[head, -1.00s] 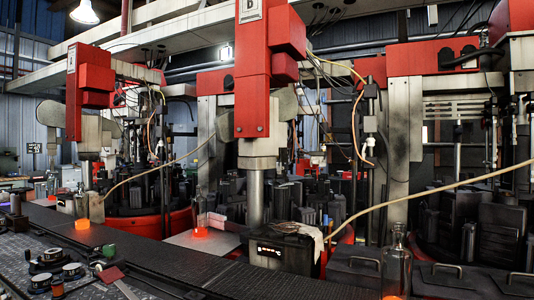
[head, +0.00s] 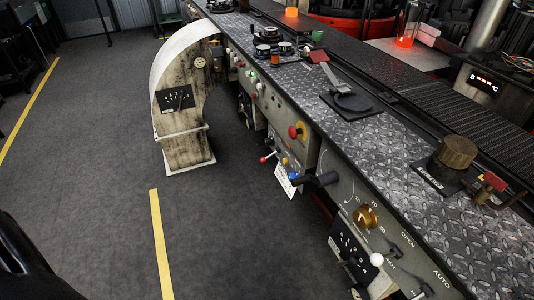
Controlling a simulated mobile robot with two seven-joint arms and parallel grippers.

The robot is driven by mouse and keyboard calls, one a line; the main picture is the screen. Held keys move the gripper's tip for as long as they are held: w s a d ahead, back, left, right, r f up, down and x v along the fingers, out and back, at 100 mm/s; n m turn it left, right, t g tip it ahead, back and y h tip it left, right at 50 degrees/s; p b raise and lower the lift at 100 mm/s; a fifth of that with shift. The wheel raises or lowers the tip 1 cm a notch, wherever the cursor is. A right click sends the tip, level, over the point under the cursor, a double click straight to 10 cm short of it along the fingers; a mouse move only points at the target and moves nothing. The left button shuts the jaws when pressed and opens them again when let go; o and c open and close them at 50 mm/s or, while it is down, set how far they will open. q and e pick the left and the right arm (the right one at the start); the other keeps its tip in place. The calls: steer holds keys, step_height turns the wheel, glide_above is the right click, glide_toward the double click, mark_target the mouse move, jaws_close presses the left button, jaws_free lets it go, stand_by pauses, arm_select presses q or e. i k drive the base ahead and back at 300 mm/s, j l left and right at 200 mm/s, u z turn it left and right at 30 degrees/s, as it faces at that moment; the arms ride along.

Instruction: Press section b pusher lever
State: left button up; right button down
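No lever in view carries a readable "section b pusher" label. A red-handled lever (head: 318,56) stands on a black round base on the console's top plate. A second red-handled lever (head: 494,182) sits at the right beside a brass-coloured cylinder (head: 457,152). On the console's front face are a small lever with red and white knobs (head: 268,157), a thick black handle (head: 318,181) and a white-knobbed lever (head: 376,260). Neither of my grippers shows.
The diamond-plate console (head: 400,170) runs from top middle to lower right. Grey floor (head: 80,200) is clear.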

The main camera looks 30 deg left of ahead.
mark_target(263, 160)
steer(key=i+j, duration=0.15)
steer(key=j, duration=0.35)
steer(key=i+j, duration=0.1)
steer(key=j, duration=0.4)
steer(key=i+j, duration=0.15)
steer(key=j, duration=0.3)
steer(key=i+j+z, duration=0.1)
steer(key=j, duration=0.4)
steer(key=i+j, duration=0.1)
steer(key=j, duration=0.4)
steer(key=i+j, duration=0.1)
steer(key=j, duration=0.4)
